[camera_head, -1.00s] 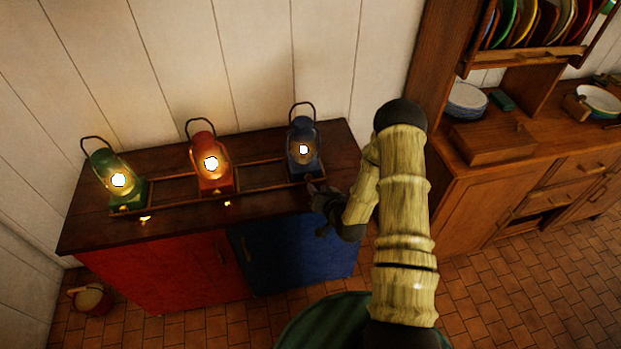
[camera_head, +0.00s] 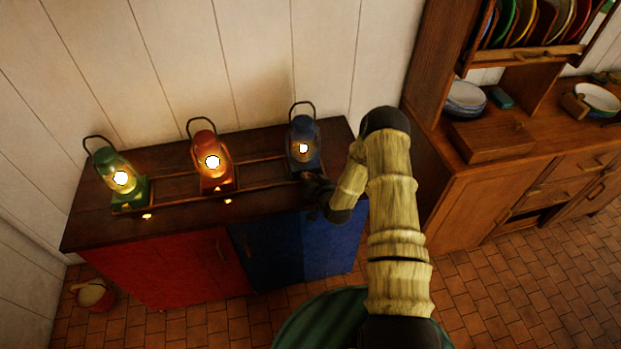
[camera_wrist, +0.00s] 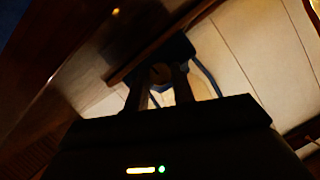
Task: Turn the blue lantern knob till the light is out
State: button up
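The blue lantern (camera_head: 303,150) stands lit at the right end of the sideboard top, its light a bright spot behind glass. My gripper (camera_head: 312,180) is at the foot of its front. In the dark wrist view, the two fingers of my gripper (camera_wrist: 165,75) stand apart, pointing at the dark lantern base (camera_wrist: 177,48). A small round knob (camera_wrist: 160,71) shows between the fingertips; I cannot tell whether they touch it. The knob is hidden by my gripper in the head view.
A lit red lantern (camera_head: 212,162) and a lit green lantern (camera_head: 121,180) stand left along the sideboard (camera_head: 185,217). A low wooden rail (camera_head: 262,184) runs before the lanterns. A wooden dresser (camera_head: 470,190) with dishes stands at right.

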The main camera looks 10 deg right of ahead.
jog(key=shift+c, duration=0.6)
jog(key=shift+a, duration=0.1)
jog(key=n+h+b, duration=0.2)
jog(key=n+b, duration=0.2)
jog(key=shift+a+f+h, duration=0.1)
jog(key=shift+a+h, duration=0.15)
jog(key=shift+h, duration=0.15)
jog(key=n+h+b, duration=0.2)
jog(key=b, duration=0.1)
jog(key=shift+a+n, duration=0.15)
jog(key=shift+n, duration=0.15)
jog(key=shift+n+b, duration=0.3)
jog(key=shift+b, duration=0.05)
jog(key=o, duration=0.7)
